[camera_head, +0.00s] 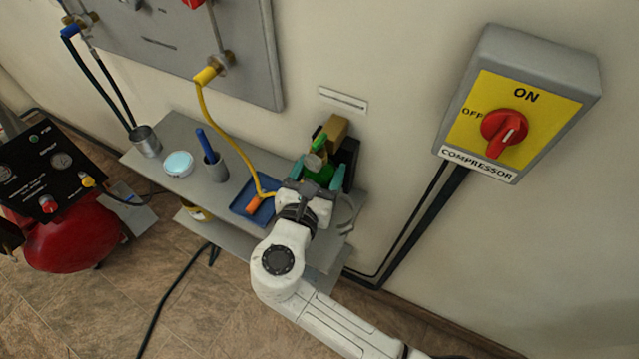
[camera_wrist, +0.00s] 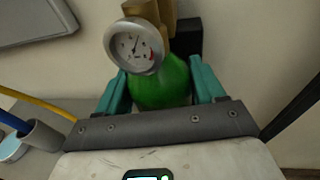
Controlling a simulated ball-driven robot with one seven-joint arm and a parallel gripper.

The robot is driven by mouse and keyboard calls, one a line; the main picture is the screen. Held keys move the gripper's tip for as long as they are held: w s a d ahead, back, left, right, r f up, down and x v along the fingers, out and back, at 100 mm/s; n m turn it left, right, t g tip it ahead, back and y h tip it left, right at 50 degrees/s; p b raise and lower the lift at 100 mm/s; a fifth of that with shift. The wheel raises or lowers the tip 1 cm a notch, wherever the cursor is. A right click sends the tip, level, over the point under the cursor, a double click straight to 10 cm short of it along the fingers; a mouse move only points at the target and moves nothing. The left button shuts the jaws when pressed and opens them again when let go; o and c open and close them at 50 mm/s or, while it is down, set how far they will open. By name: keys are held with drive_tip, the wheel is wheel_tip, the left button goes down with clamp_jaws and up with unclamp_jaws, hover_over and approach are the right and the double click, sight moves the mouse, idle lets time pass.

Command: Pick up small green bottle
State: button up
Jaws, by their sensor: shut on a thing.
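The small green bottle (camera_wrist: 160,88) is between the two teal fingers of my gripper (camera_wrist: 160,90) in the wrist view. The fingers are shut on its body, one on each side. A round pressure gauge (camera_wrist: 134,46) and brass-coloured fitting sit at its top. In the head view the green bottle (camera_head: 319,171) is at the right end of the grey shelf (camera_head: 173,128), partly hidden by my gripper (camera_head: 311,184). I cannot tell whether its base touches the shelf.
A blue tray (camera_head: 240,210) with an orange-tipped yellow hose (camera_head: 228,127) lies left of my gripper. A grey cup with a blue object (camera_head: 216,170), a white-blue round tin (camera_head: 178,164) and a metal cup (camera_head: 146,141) stand farther left. A compressor switch box (camera_head: 515,105) is on the wall at right.

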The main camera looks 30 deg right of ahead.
clamp_jaws()
drive_tip(key=shift+a+r, duration=0.1)
drive_tip(key=shift+r, duration=0.1)
